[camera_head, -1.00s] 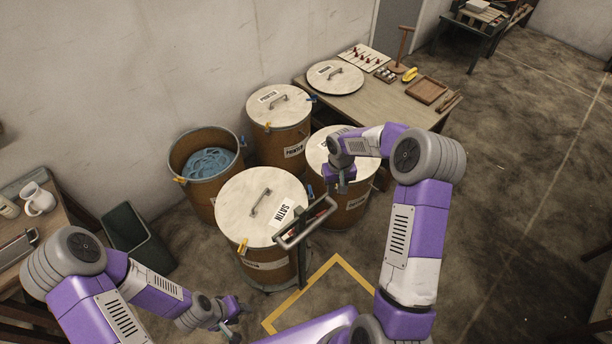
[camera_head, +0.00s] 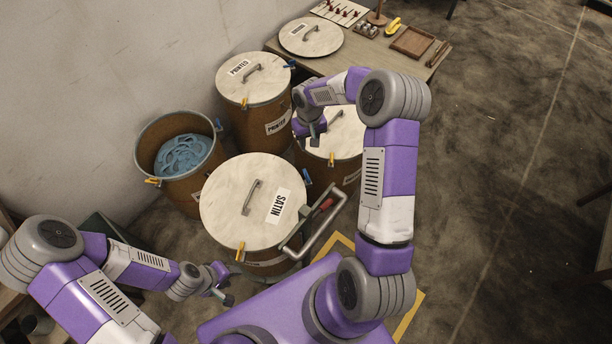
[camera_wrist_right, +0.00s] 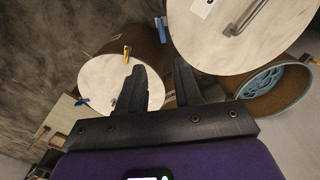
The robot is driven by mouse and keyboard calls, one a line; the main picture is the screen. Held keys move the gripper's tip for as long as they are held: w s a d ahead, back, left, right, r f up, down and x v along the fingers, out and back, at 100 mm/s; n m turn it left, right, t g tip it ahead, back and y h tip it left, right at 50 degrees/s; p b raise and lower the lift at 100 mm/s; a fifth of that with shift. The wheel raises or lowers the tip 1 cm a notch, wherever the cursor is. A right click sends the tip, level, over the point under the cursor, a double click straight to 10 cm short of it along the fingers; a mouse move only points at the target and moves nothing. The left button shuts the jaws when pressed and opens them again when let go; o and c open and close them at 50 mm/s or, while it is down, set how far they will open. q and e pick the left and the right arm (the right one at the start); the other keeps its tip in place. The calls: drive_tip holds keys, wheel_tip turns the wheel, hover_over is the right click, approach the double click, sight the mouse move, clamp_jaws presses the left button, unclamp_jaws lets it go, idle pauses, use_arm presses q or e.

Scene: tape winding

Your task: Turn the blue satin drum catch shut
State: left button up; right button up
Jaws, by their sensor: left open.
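The drum labelled SATIN (camera_head: 222,215) stands in front of me with its pale lid on. Its blue catch (camera_head: 307,178) is at the right rim, and a yellow catch (camera_head: 240,251) is at the front rim. I cannot tell how far the blue catch is turned. My right gripper (camera_head: 318,138) is above the drum behind and to the right, apart from the blue catch. In the right wrist view its two fingers (camera_wrist_right: 160,85) are spread with nothing between them. My left gripper (camera_head: 226,292) is open and empty, low at the front left of the SATIN drum.
A grey tube frame with a red part (camera_head: 325,215) stands close to the SATIN drum's right front. Behind are the PRINTED drum (camera_head: 255,122), an open drum with blue coils (camera_head: 180,155) and a table (camera_head: 430,68). The floor at right is clear.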

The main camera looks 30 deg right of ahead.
drive_tip(key=b, duration=1.3)
hover_over(308, 176)
wheel_tip(308, 176, down, 14)
drive_tip(key=shift+f, duration=0.2)
wheel_tip(308, 176, down, 7)
drive_tip(key=shift+f+b, duration=0.2)
drive_tip(key=shift+b, duration=0.7)
clamp_jaws()
